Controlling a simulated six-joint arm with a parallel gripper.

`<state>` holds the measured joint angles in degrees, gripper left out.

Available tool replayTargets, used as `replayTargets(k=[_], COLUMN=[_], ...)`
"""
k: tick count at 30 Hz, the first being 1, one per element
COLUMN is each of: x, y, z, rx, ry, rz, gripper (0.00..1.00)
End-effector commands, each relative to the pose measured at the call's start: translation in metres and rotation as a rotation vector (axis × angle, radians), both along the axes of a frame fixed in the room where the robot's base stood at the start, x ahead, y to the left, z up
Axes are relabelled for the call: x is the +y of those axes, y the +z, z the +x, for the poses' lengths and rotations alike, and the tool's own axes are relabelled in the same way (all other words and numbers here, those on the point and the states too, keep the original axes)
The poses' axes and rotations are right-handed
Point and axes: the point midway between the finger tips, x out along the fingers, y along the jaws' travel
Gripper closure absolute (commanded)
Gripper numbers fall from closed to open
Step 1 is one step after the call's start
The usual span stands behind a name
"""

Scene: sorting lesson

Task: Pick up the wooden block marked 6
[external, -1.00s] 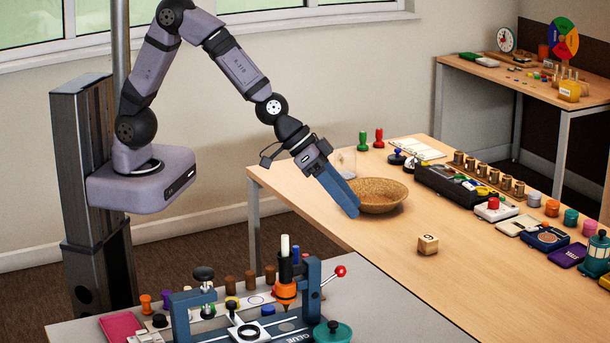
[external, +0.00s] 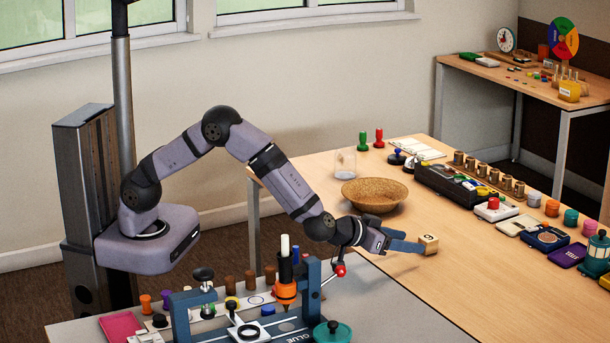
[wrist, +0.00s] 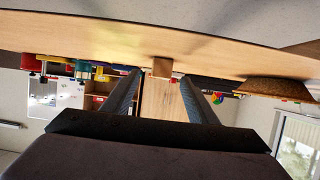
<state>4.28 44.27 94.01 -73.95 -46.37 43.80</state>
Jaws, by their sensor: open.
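The wooden block marked 6 (external: 429,244) is a small pale cube on the wooden table, with a dark mark on its face. My gripper (external: 414,246) is low over the table, reaching right, with its blue fingers pointing at the block. In the wrist view the block (wrist: 162,67) shows between and beyond the tips of my two spread fingers (wrist: 160,76). The picture there is upside down. My gripper is open, and nothing is held. I cannot tell whether the fingertips touch the block.
A woven bowl (external: 375,190) stands behind my gripper; it also shows at the right in the wrist view (wrist: 275,90). A grey bench with a blue clamp frame (external: 313,285) and red-knobbed lever (external: 340,271) lies below my forearm. Several jars and boxes line the right; the table front is clear.

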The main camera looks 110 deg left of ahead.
Motion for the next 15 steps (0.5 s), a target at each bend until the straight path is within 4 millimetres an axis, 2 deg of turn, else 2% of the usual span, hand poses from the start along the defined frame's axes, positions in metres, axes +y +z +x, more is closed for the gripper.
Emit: replayTargets(k=[15], x=[0.021], y=[-0.011], z=[0.018], rx=[0.001], ry=[0.000], rz=[0.000], gripper=[0.47])
